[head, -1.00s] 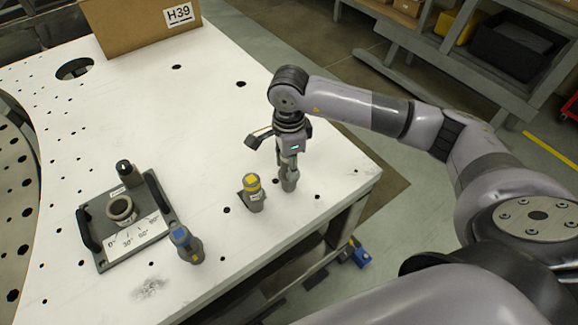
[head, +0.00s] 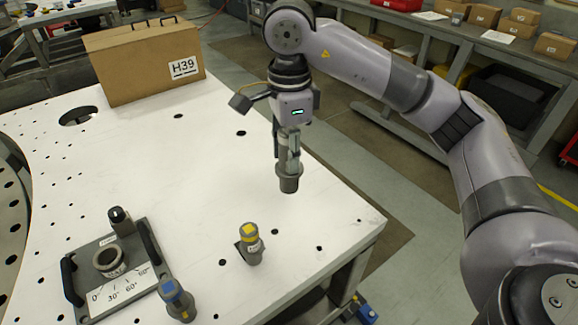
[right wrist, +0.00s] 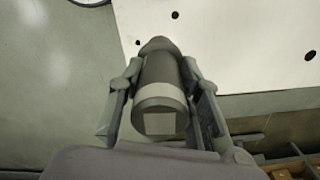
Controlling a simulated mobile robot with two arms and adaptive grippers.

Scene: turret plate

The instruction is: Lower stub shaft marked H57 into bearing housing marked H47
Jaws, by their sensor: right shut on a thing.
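My right gripper (head: 288,158) is shut on a grey stub shaft (head: 289,182) and holds it upright above the white table, toward its right edge. In the right wrist view the shaft (right wrist: 160,95) sits between both fingers, with a pale band and a blank pale square on its end. Its mark cannot be read. A ring-shaped bearing housing (head: 108,262) with an open bore stands on a grey plate with an angle scale, at the lower left of the head view. The label on the housing is too small to read. My left gripper is not in view.
A black-topped post (head: 121,220) and black handles flank the housing. A cardboard box marked H39 (head: 146,62) stands at the back. The table's middle is clear.

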